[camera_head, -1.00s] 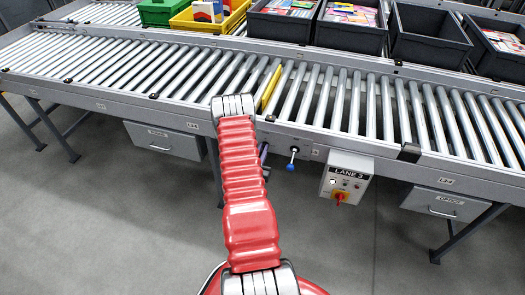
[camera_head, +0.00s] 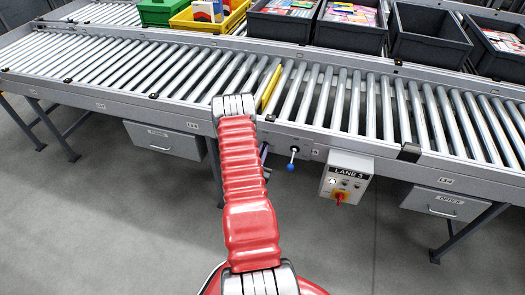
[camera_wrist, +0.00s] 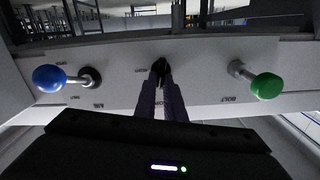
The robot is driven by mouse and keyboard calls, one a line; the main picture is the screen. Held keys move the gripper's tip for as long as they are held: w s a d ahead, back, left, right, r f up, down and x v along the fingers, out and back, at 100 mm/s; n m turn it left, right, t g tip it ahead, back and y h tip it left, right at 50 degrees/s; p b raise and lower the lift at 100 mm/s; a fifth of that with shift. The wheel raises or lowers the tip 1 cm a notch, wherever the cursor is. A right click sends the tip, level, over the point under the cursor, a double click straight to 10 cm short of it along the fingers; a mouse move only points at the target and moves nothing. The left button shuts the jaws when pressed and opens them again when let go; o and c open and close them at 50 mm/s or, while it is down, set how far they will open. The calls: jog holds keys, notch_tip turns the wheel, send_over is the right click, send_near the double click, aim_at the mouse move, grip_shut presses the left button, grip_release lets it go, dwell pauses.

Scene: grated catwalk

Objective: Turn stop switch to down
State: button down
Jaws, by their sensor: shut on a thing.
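In the camera_wrist view my gripper (camera_wrist: 161,72) is shut at the middle of a light panel, on a small dark switch that its fingers mostly cover. This appears to be the stop switch; the label below it is partly hidden by the fingers and cannot be read. Its position, up or down, cannot be told. A blue-knobbed lever (camera_wrist: 50,79) stands to the left and a green-knobbed lever (camera_wrist: 265,86) to the right, both apart from the fingers. In the camera_head view my red arm hides the gripper and the switch.
In the camera_head view a LANE 3 control box (camera_head: 346,178) with a red and yellow knob hangs right of the blue lever (camera_head: 292,160). The roller conveyor (camera_head: 330,95) runs above, with bins (camera_head: 427,38) behind. Drawers (camera_head: 163,140) hang below. The floor in front is clear.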

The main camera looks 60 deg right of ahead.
jog(key=shift+s+f+m, duration=0.2)
jog(key=shift+m, duration=2.4)
jog(key=shift+s+f+m, duration=0.2)
jog(key=shift+f+m, duration=0.05)
jog(key=shift+m, duration=2.35)
jog(key=shift+s+f+m, duration=0.2)
jog(key=shift+m, duration=2.4)
jog(key=c, duration=1.8)
grip_release()
jog(key=shift+w, duration=0.1)
jog(key=shift+c, duration=0.2)
jog(key=s+a, duration=0.2)
jog(key=a, duration=1.1)
jog(key=shift+a, duration=0.3)
jog(key=shift+s, duration=0.1)
